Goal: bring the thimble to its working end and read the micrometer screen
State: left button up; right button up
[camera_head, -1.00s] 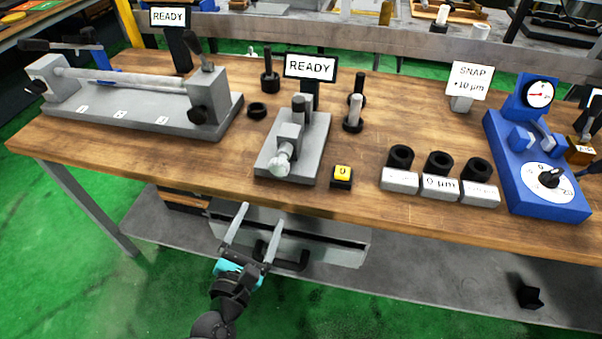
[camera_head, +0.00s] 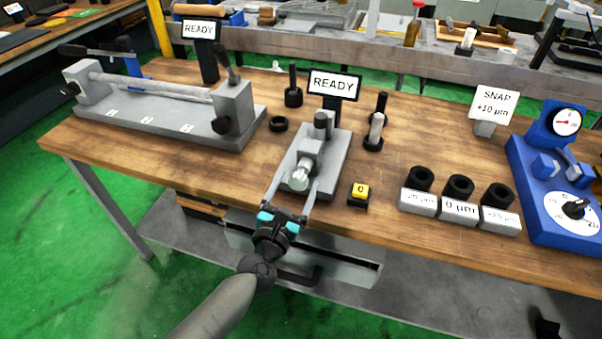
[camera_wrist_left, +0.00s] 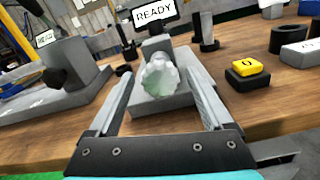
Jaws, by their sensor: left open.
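The micrometer's thimble (camera_head: 299,179) is a light, ridged knob at the front of a grey bench fixture (camera_head: 328,165). Its screen (camera_head: 334,84) stands behind and reads READY. The thimble also shows in the left wrist view (camera_wrist_left: 161,75), large and between the fingers. My left gripper (camera_head: 291,188) is open, with one finger on each side of the thimble. In the left wrist view a gap shows between each finger and the thimble. I cannot tell how far along the thimble the fingertips reach. My right gripper is not in view.
A yellow button marked 0 (camera_head: 360,190) is close to the right of the fixture. Ring gauges on grey blocks (camera_head: 459,208) are farther right, then a blue gauge stand (camera_head: 545,190). A long grey bench fixture (camera_head: 160,120) is at left. The table's front edge runs below my left gripper.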

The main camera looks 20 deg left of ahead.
aim_at(301, 171)
pick_arm(q)
jog(key=shift+w+d, duration=0.1)
jog(key=shift+w, duration=1.7)
grip_shut()
